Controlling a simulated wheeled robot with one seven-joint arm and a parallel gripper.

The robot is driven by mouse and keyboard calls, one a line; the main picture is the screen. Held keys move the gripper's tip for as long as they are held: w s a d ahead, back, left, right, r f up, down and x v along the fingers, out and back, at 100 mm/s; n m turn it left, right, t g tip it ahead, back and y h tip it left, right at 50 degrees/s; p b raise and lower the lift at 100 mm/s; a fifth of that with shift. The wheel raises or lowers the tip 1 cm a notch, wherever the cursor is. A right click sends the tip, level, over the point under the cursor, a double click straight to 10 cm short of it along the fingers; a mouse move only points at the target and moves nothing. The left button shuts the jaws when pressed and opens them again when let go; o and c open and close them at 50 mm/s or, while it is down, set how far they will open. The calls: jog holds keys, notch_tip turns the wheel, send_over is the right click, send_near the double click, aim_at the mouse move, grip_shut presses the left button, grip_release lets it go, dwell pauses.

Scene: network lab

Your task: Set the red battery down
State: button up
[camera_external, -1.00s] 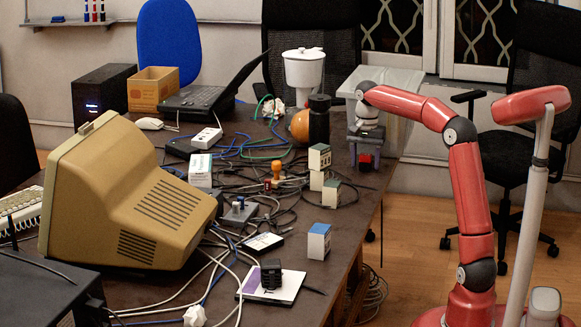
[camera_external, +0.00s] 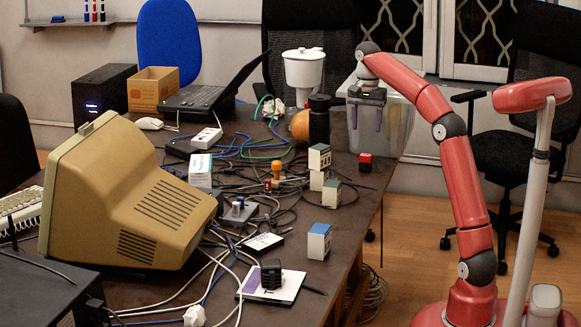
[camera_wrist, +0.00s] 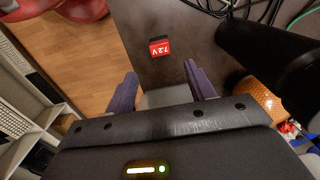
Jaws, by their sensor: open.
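The red battery (camera_external: 365,162) rests on the dark table (camera_external: 345,255) near its right edge, toward the far end. In the wrist view the battery (camera_wrist: 160,47) shows its red face with "7.2V" on it, beyond the fingertips and apart from them. My gripper (camera_external: 366,118) hangs above and behind the battery, over the far right corner of the table, with its fingers spread and nothing between them. In the wrist view my gripper (camera_wrist: 157,82) also shows its two purple fingers well apart.
A black cylinder (camera_external: 319,121) and an orange ball (camera_external: 300,126) stand left of my gripper. A clear bin (camera_external: 399,125) is behind it. Small boxes (camera_external: 319,157) and tangled cables cover the table to the left. The table's right edge is close to the battery.

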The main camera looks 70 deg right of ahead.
jog(key=s+a+f+n+t+h, duration=0.1)
jog(key=a+n, duration=0.3)
jog(key=a, duration=0.5)
jog(key=s+a+f+n+t+h, duration=0.15)
jog(key=a+n, duration=0.25)
jog(key=a, duration=0.5)
jog(key=s+a+f+n+t+y, duration=0.2)
jog(key=s+a+f+n, duration=0.8)
jog(key=s+f, duration=0.5)
jog(key=shift+a+f+t, duration=0.2)
jog(key=shift+a+t, duration=0.35)
jog(key=shift+a, duration=0.45)
